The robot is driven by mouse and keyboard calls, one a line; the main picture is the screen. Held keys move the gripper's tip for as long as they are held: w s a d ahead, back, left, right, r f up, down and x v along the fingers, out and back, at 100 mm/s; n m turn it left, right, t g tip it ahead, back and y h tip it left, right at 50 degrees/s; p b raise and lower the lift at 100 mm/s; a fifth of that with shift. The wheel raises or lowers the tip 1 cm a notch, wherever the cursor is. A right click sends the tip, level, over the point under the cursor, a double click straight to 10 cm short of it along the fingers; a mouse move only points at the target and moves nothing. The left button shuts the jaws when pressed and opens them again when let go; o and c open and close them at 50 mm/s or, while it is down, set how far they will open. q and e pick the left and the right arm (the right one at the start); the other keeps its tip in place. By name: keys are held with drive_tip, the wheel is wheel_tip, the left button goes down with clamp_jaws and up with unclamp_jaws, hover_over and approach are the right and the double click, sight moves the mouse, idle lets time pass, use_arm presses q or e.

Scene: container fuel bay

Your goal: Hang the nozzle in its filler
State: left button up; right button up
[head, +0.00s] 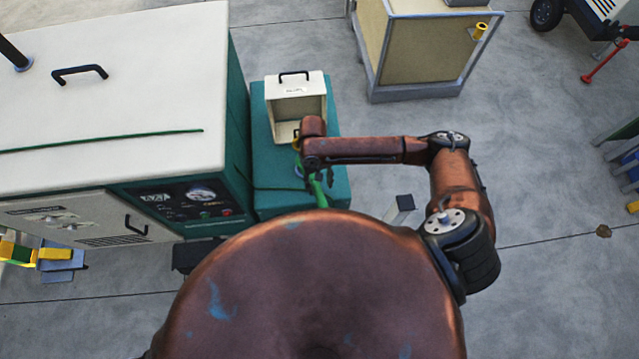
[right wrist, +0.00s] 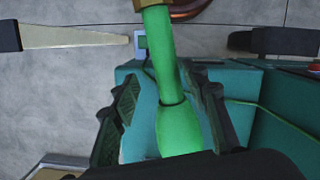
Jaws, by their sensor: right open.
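In the right wrist view the green nozzle (right wrist: 180,128) runs between the two dark fingers of my right gripper (right wrist: 162,85). The fingers are spread to either side, with a gap at least on the left. A brass-coloured part (right wrist: 148,4) is at its upper end. A small yellow part (head: 296,144) shows beside my wrist; I cannot tell whether it is the filler. My left gripper is out of view.
A cream open-fronted box (head: 297,88) with a black handle stands on the teal box. A large white-topped generator (head: 120,85) stands at left, with a green hose (head: 105,141) across it. A tan cabinet (head: 422,55) is at the back. The grey floor at right is largely clear.

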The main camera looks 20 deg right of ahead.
wheel_tip(320, 180, up, 12)
drive_tip(key=w, duration=0.2)
drive_tip(key=shift+w, duration=0.15)
idle(0.4)
